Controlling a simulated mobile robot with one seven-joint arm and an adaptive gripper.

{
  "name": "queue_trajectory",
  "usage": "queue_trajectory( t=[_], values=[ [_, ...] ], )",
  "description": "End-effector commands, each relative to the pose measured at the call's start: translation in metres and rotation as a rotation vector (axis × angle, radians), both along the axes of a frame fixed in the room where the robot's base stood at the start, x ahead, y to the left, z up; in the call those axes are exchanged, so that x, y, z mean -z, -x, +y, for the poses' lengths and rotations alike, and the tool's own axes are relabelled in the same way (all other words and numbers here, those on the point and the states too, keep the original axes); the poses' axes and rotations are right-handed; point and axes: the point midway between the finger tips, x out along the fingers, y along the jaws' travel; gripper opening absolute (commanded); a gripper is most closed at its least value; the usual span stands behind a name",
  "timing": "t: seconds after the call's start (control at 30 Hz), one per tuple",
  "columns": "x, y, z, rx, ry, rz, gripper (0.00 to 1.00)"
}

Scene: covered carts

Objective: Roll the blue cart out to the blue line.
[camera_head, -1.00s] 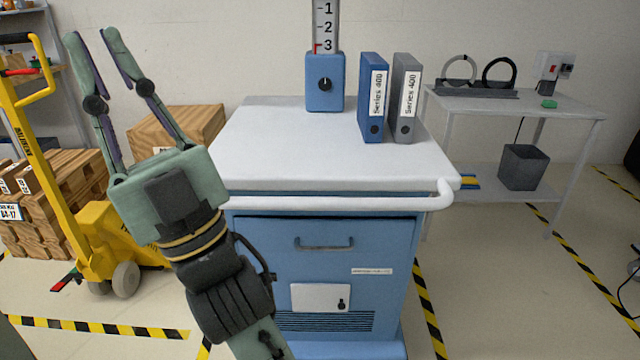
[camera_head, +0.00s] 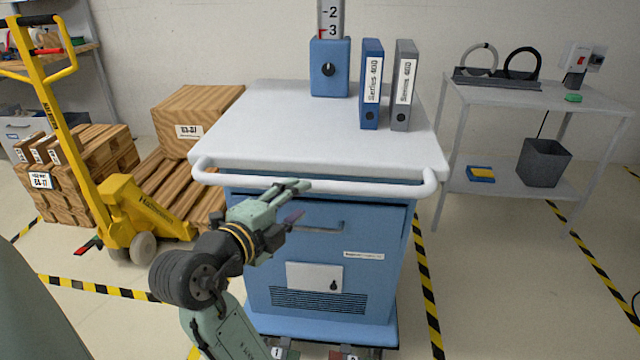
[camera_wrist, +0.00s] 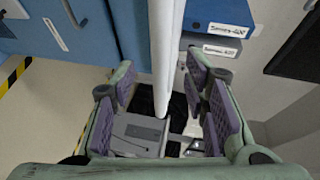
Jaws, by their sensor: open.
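The blue cart (camera_head: 300,275) stands in the middle of the head view, with a white top (camera_head: 290,130) and a white push bar (camera_head: 380,187) along its near side. A drawer handle and a small white lock panel are on its front. My gripper (camera_head: 303,201) is at the push bar, pointing right, its upper finger overlapping the bar in the picture. In the wrist view the bar (camera_wrist: 165,45) runs between the two open fingers (camera_wrist: 165,92), with gaps on both sides. No blue floor line shows in either view.
On the cart stand a blue box with a scale (camera_head: 329,66), a blue binder (camera_head: 370,85) and a grey binder (camera_head: 402,85). A yellow pallet jack (camera_head: 125,210) and wooden crates (camera_head: 75,170) are left. A grey table (camera_head: 540,95) is right. Striped tape (camera_head: 428,290) flanks the cart.

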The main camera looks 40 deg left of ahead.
Motion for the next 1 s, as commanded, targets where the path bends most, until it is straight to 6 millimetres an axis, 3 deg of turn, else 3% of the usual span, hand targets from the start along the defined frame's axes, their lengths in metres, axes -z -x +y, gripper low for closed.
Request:
queue_trajectory(
  t=[0.2, 0.43, 0.87, 1.0],
  values=[
    [0.005, -0.043, 0.005, 0.002, 0.006, 0.001, 0.41],
    [0.012, -0.076, 0.011, -0.001, 0.003, -0.001, 0.41],
    [0.016, -0.086, 0.014, -0.005, 0.002, -0.002, 0.41],
    [0.015, -0.086, 0.014, -0.005, 0.002, -0.002, 0.33]
  ],
)
